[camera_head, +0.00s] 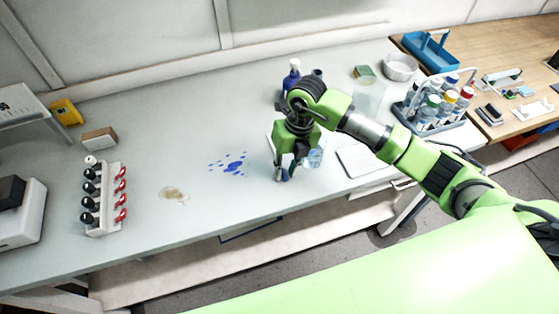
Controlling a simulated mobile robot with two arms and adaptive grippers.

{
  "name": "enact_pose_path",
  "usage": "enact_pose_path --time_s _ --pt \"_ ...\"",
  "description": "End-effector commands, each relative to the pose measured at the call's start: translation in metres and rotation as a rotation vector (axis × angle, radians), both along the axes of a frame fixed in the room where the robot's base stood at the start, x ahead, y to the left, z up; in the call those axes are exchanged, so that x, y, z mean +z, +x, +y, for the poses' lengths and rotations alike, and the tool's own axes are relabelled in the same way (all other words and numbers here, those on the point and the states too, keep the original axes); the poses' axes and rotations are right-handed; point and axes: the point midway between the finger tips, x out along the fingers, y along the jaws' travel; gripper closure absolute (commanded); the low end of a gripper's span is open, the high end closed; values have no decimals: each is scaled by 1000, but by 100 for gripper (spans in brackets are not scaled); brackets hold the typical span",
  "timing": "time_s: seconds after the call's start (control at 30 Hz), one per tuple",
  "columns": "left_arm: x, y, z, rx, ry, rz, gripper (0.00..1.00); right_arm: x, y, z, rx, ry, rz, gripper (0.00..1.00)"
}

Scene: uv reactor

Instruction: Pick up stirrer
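My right gripper (285,172) points down over the white bench, near its front edge. Its fingertips are small and dark, and I cannot tell how far apart they are. A small bluish thing shows at the fingertips, too small to make out. A pale flat-edged thing is partly hidden behind the gripper. I cannot make out for certain which thing is the stirrer. My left gripper is not in view.
A blue bottle (293,72) stands behind my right arm. A bottle rack (437,105) and a white bowl (400,67) are to the right. A pipette stand (103,200) is at the left. Blue spots (235,167) and a brown stain (174,194) mark the clear middle bench.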

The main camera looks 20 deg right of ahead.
Motion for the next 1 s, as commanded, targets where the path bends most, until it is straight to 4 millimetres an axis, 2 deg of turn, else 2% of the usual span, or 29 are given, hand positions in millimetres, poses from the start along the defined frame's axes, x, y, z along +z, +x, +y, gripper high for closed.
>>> enact_pose_path --time_s 0.1,0.2,0.67,0.87,1.0 --pt "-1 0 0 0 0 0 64 0 0 0 0 0 0 80" --pt "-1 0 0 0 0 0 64 0 0 0 0 0 0 98" --pt "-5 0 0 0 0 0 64 3 1 0 0 1 -2 98" --pt "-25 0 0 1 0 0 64 25 3 0 2 1 -9 98" --pt "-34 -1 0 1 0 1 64 56 -21 7 6 2 -8 98"
